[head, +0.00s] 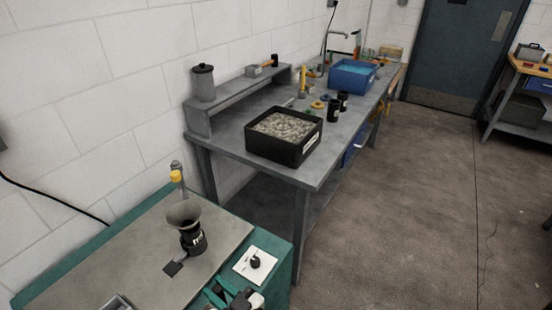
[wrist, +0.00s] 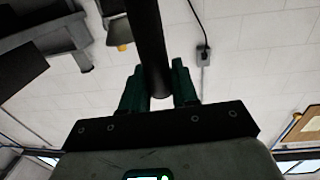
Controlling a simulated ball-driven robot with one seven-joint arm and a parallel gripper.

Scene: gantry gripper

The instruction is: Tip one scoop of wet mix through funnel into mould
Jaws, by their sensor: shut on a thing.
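A grey funnel (head: 184,213) sits upright on top of a black cylindrical mould (head: 194,242) on the near bench at lower left. My gripper (wrist: 158,72) has its two green fingers shut on a dark round handle (wrist: 148,35) in the wrist view. The handle runs up out of that view, so its far end is hidden. Part of my gripper also shows at the bottom edge of the head view, right of and nearer than the mould. A black tub (head: 285,150) of grey, lumpy material stands on the farther bench; I cannot tell if it is the wet mix.
A white card (head: 256,264) with a small black knob lies right of the mould. A metal tray edge (head: 118,303) shows at the bottom. A blue bin (head: 353,74) stands farther back.

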